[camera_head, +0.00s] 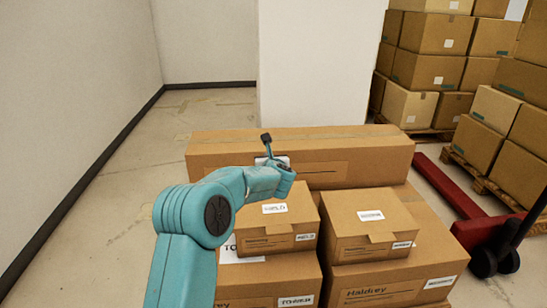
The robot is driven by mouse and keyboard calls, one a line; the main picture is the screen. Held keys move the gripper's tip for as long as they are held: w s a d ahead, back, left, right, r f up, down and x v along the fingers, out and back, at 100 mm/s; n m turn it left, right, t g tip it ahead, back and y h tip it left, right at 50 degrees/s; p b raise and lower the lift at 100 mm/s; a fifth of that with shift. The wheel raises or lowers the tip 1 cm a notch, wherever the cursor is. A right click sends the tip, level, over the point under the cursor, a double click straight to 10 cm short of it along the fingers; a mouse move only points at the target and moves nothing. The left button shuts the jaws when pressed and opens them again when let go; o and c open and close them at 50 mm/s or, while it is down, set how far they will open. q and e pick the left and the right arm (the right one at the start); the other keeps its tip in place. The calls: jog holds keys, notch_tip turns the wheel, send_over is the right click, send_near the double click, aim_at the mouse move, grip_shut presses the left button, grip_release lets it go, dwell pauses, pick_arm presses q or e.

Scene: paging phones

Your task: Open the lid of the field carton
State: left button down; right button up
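Two small brown cartons with closed lids sit side by side on larger boxes. The left one (262,228) has small white labels; its print is blurred but seems to read FIELD, so I take it as the field carton. Its front flap is down. The right one (356,237) has a label I cannot read. My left gripper (274,151) is above and behind the left carton's back edge, in front of the long box, apart from the lid as far as I can see. My arm hides the carton's left side. The finger gap is unclear. My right gripper is not in view.
A long brown box (365,158) lies behind the small cartons, before a white pillar (320,60). Larger boxes (395,282) support them. A red pallet jack (450,195) and stacked cartons (430,70) stand right. The floor (120,195) at left is clear.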

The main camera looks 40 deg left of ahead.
pick_arm(q)
jog(key=shift+s, duration=0.2)
dwell(0.9)
